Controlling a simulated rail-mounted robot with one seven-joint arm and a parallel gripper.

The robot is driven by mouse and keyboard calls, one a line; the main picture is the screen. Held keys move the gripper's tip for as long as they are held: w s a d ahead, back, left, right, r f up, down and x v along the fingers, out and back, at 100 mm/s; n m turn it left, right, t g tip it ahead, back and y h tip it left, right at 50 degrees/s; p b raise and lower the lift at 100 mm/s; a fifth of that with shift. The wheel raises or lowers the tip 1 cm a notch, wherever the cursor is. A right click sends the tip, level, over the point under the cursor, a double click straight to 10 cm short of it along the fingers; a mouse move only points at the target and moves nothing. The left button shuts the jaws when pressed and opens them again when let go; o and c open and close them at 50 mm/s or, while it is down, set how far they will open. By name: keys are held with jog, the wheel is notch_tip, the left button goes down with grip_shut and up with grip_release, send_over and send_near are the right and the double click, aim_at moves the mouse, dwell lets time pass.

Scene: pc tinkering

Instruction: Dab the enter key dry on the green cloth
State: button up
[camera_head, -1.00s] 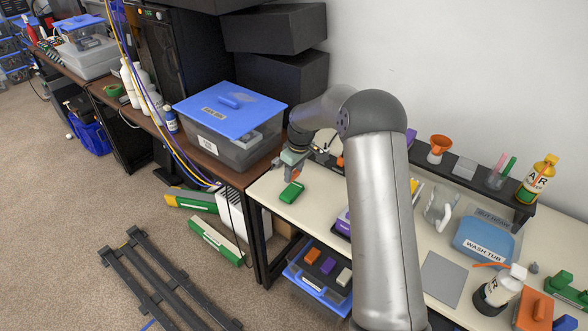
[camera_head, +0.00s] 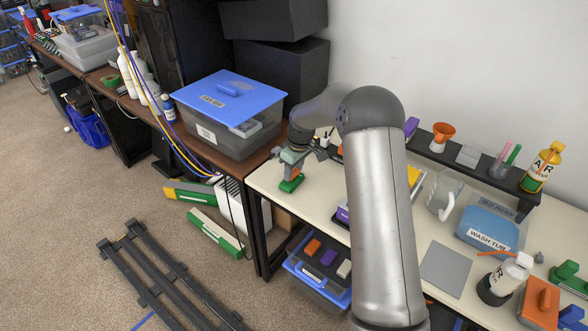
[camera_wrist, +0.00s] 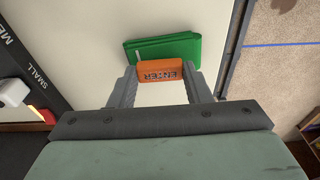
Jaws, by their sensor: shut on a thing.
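The enter key (camera_wrist: 160,76) is an orange block lettered ENTER, held between both fingertips of my gripper (camera_wrist: 160,84) in the wrist view. The green cloth (camera_wrist: 172,48) is a folded green pad on the pale tabletop, showing just beyond the key. In the head view my gripper (camera_head: 292,172) is low at the left end of the table, over the green cloth (camera_head: 290,187). The key overlaps the cloth's near edge in the wrist view. Whether it touches the cloth cannot be told.
A blue wash tub (camera_head: 489,229), a clear pitcher (camera_head: 443,196) and a grey mat (camera_head: 446,264) lie to the right on the table. A dark shelf (camera_head: 468,170) runs along the back. A blue-lidded bin (camera_head: 229,118) stands on the neighbouring desk. The table's left edge is close to the cloth.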

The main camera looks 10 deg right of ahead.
jog(key=shift+f, duration=0.45)
dwell(0.3)
jog(key=shift+r, duration=0.1)
dwell(1.2)
jog(key=shift+r+p, duration=1.6)
jog(key=shift+r, duration=1.9)
